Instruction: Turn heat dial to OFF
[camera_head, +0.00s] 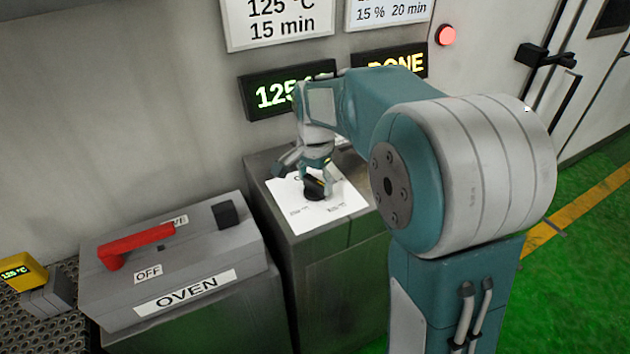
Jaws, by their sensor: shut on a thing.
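The heat dial (314,194) is a small black knob on a white label sheet (346,208) on top of a grey metal cabinet. My gripper (318,186) reaches down from above and is shut on the dial. The fingers cover part of the knob. The printing on the sheet is too small to read for certain, and I cannot tell which mark the dial points at. A dark display (262,97) on the wall behind shows green "125", partly hidden by my arm.
An oven switch box (190,262) with a red lever (138,243) and an "OFF" label stands left of the cabinet. A yellow device (20,270) reading 125 °C is at far left. A display (408,62) reads "DONE" beside a red lamp (445,35). Green floor lies right.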

